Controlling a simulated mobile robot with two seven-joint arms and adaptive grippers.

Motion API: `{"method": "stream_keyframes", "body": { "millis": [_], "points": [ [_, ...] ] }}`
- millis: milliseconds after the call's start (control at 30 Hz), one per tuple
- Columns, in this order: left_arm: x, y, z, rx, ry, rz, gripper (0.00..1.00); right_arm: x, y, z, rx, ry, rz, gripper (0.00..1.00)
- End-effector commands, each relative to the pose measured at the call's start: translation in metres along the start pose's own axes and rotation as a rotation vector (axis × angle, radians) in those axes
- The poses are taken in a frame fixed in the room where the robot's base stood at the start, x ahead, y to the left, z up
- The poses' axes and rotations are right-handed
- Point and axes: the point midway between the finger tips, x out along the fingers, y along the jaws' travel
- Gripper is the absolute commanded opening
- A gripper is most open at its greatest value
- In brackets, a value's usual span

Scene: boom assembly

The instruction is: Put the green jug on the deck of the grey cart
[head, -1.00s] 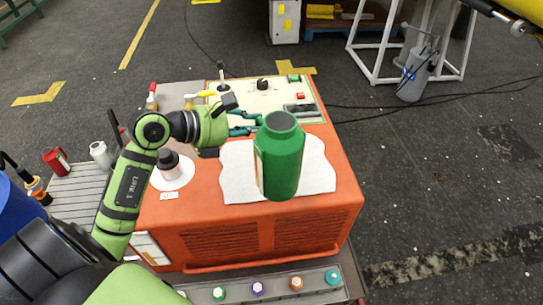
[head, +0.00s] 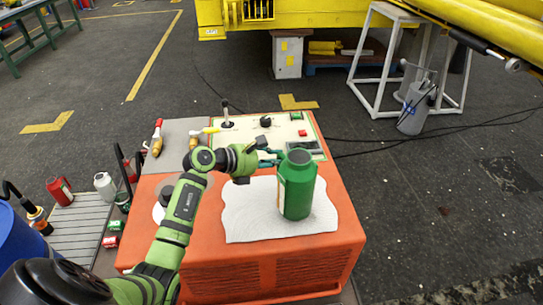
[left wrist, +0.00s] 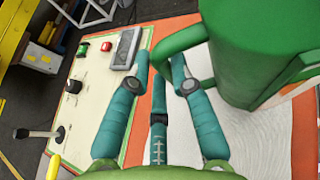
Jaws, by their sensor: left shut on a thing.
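The green jug (head: 297,188) stands upright over a white cloth on top of the orange machine, near its right side. I cannot tell whether its base touches the cloth. My left gripper (head: 270,158) reaches it from the left and is shut on its handle. In the left wrist view, the teal fingers (left wrist: 165,80) close around the handle, and the jug body (left wrist: 262,50) fills the upper right. A grey slatted deck (head: 72,232) lies at the left; I cannot tell whether it belongs to the grey cart. My right gripper is not in view.
The orange machine (head: 275,275) carries a control panel with a joystick and knobs behind the jug. A red container (head: 60,190) and a white bottle (head: 105,186) stand near the slatted deck. A blue drum (head: 22,245) is at lower left. Open floor lies to the right.

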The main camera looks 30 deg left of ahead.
Motion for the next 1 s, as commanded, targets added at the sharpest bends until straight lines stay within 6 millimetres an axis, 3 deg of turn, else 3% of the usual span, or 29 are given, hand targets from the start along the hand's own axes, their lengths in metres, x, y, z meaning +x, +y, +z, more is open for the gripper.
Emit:
{"method": "stream_keyframes", "body": {
  "millis": [233,633,667,700,733,1000],
  "points": [
    [0.010,0.000,-0.022,-0.006,-0.009,0.001,0.00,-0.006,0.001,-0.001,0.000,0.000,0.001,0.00],
    [0.012,0.001,-0.028,-0.002,-0.008,0.001,0.00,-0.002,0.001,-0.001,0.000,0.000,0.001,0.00],
    [0.012,0.000,-0.032,0.000,0.003,0.000,0.26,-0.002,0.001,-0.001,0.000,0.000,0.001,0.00],
    [0.012,0.000,-0.031,-0.001,0.003,0.000,0.42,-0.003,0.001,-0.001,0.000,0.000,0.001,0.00],
    [0.012,0.000,-0.031,-0.001,0.003,-0.001,0.46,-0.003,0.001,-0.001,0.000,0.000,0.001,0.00],
    [0.012,0.000,-0.031,-0.001,0.003,-0.001,0.46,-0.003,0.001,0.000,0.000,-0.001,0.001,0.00]
  ]
}}
